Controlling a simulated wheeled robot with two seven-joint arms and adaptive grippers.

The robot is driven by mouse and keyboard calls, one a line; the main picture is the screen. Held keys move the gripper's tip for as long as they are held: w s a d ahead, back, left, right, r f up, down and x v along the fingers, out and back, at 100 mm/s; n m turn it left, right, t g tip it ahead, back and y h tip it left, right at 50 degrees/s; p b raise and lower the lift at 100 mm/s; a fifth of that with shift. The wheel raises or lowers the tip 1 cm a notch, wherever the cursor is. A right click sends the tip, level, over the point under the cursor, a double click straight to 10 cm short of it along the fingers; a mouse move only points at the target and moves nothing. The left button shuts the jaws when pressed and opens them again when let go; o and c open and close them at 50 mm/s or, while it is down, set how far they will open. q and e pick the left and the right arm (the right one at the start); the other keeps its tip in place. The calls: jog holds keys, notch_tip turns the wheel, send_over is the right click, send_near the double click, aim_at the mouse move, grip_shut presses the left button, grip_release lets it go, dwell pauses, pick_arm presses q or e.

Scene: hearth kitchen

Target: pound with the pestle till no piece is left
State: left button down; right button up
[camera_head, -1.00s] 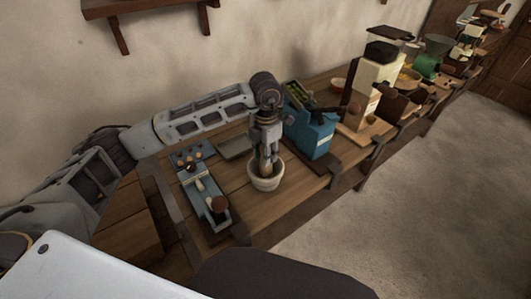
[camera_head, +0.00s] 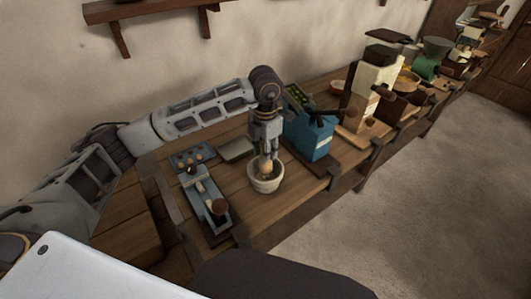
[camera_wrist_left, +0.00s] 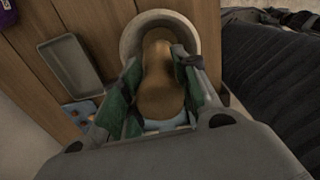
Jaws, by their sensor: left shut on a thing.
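The pestle (camera_head: 265,167) is wooden and light brown, with a rounded knob at its upper end. My left gripper (camera_head: 267,155) is shut on it from above, and the pestle fills the space between the fingers in the left wrist view (camera_wrist_left: 160,85). The mortar (camera_head: 266,186) is a pale round bowl on the wooden bench, and the pestle's lower end is down inside it. Its rim also shows in the left wrist view (camera_wrist_left: 130,35). The pestle and fingers hide the bowl's bottom, so I cannot see any pieces in it. My right gripper is not in view.
A blue-grey tool with a dark knob (camera_head: 220,207) stands left of the mortar. A grey tray (camera_head: 237,149) and a blue tray with small round items (camera_head: 192,157) lie behind. A blue box (camera_head: 311,136) stands close on the right. Bare bench lies in front.

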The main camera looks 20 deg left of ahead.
pick_arm(q)
jog(key=shift+r, duration=0.45)
jog(key=shift+f, duration=0.2)
jog(key=shift+f+b, duration=0.5)
jog(key=shift+b, duration=0.05)
jog(key=shift+f, duration=0.15)
jog(key=shift+f+b, duration=1.2)
jog(key=shift+f, duration=0.25)
jog(key=shift+r, duration=0.1)
